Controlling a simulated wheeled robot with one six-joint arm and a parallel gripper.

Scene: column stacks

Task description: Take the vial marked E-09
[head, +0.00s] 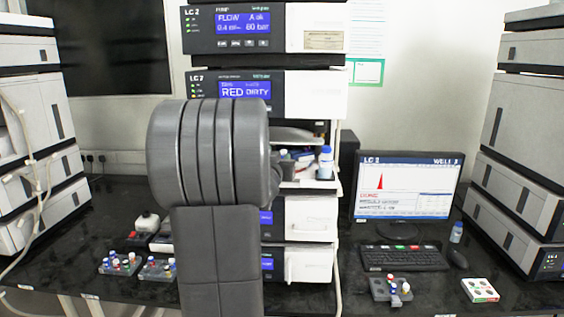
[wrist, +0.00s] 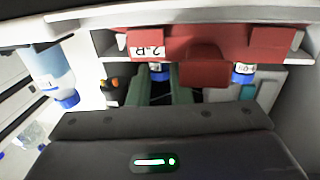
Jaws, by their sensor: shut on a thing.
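In the wrist view, which looks upside down, my gripper (wrist: 159,82) reaches into a white compartment. Its two greenish fingers are closed around a small vial with a blue cap (wrist: 158,72). I cannot read this vial's label. The vial is beside a red tray (wrist: 145,43) with a white tag that seems to read R-2. A second blue-capped vial (wrist: 243,72) with a white label stands to the right, apart from the fingers; its marking is not clear.
A blue-capped bottle (head: 326,162) stands beside the open compartment; it also shows in the wrist view (wrist: 52,75). A dark object with orange marks (wrist: 110,90) is close left of the fingers. Small vial racks (head: 120,263) and a monitor (head: 405,187) are on the dark bench.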

